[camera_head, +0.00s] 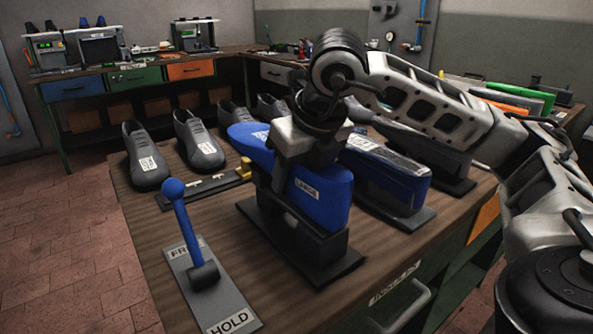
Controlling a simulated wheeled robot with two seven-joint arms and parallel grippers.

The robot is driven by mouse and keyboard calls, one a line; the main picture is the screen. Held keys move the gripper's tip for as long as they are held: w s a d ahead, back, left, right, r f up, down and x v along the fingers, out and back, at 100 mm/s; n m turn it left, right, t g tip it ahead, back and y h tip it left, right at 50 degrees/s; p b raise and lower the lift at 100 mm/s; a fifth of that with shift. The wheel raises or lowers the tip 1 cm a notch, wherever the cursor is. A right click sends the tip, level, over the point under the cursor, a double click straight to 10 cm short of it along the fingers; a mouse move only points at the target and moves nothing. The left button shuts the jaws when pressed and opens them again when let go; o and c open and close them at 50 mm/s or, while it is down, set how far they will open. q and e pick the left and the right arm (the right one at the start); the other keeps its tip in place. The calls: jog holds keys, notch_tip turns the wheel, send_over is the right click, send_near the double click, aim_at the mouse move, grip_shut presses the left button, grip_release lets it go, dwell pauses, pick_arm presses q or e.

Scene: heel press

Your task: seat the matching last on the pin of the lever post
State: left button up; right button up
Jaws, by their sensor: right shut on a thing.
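A blue last with a "LARGE" label (325,198) sits low over a black post with a flat base (318,250) near the table's front. My right gripper (292,165) comes down from above and is shut on this last at its middle. The last's underside meets the top of the post, and the pin is hidden, so I cannot tell whether it is fully down. A lever with a blue knob (174,190) stands on a plate marked "FREE" and "HOLD" (225,302), left of the post. The lever leans toward the FREE end. My left gripper is not in view.
Another blue last (385,172) with a pale top stands on a black base to the right. Dark grey shoes (147,160) stand at the table's back left, near a dark bar with a yellow end (205,187). Bare wood (150,225) shows left of the lever.

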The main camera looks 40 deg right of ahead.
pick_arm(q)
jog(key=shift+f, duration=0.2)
pick_arm(e)
jog(key=shift+f, duration=0.15)
jog(key=o, duration=1.3)
jog(key=shift+c, duration=0.2)
jog(key=shift+f, duration=0.1)
pick_arm(q)
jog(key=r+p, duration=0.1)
jog(key=p, duration=0.1)
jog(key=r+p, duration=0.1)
jog(key=p, duration=0.2)
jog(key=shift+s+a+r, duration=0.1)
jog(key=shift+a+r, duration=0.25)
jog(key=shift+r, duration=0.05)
pick_arm(e)
jog(key=v, duration=1.6)
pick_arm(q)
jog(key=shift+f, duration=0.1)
